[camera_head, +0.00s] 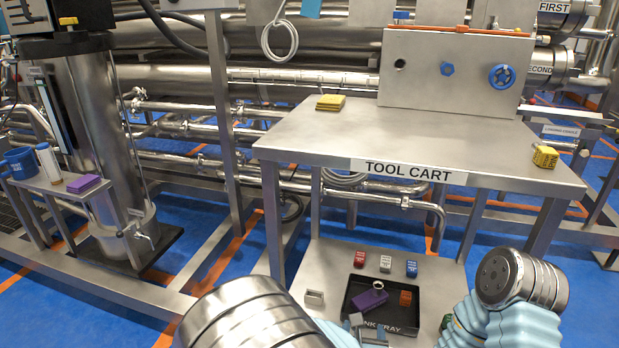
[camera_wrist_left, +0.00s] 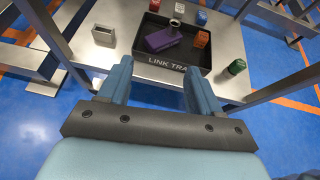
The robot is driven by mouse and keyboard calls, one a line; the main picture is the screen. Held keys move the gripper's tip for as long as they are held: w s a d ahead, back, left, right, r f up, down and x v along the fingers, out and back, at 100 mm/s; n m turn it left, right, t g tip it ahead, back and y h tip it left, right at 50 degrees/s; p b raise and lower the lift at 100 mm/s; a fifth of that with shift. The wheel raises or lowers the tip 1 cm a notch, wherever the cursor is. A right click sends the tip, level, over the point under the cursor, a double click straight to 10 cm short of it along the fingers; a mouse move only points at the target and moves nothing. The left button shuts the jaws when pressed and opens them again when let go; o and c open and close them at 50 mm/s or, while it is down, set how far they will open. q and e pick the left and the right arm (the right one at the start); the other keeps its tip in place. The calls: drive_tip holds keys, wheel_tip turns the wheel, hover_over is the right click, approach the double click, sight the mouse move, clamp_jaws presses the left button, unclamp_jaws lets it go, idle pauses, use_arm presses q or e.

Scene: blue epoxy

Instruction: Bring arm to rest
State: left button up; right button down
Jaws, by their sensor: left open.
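My left gripper (camera_wrist_left: 160,88) is open, with its two blue fingers apart and nothing between them. In the head view it (camera_head: 368,326) is partly visible at the bottom, at the front edge of the black link tray (camera_head: 352,316). The tray sits on the lower shelf of the tool cart (camera_head: 300,130). In it lie a purple block (camera_head: 368,300), a metal ring piece (camera_head: 378,285) and an orange block (camera_head: 405,298). My right arm shows at the lower right of the head view, but its gripper is not visible.
Red (camera_head: 360,258), white (camera_head: 385,263) and blue (camera_head: 411,268) blocks stand behind the tray. A metal holder (camera_head: 314,298) is left of it, a green item (camera_wrist_left: 236,67) right. Yellow items (camera_head: 330,102) and (camera_head: 545,156) sit on the mostly clear cart top. Cart legs flank the shelf.

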use_arm(q)
drive_tip(key=s+a+f+n+g+y+b, duration=0.2)
drive_tip(key=a+f+n+g+y, duration=0.3)
drive_tip(key=a+f, duration=0.6)
drive_tip(key=s+a+f+n+g+h+b, duration=0.4)
drive_tip(key=s+f+n, duration=0.4)
drive_tip(key=n, duration=0.4)
drive_tip(key=s+a+f+n+g+h+b, duration=0.2)
drive_tip(key=s+a+f+n+g, duration=0.3)
drive_tip(key=f+n, duration=0.6)
drive_tip(key=w+a+f+n+t+b, duration=0.2)
drive_tip(key=a+f+n, duration=0.1)
drive_tip(key=n, duration=0.8)
wheel_tip(320, 180, up, 13)
drive_tip(key=p, duration=1.3)
drive_tip(key=shift+s+f+n+h, duration=0.2)
drive_tip(key=shift+s+n+h, duration=0.1)
drive_tip(key=shift+s+n, duration=0.1)
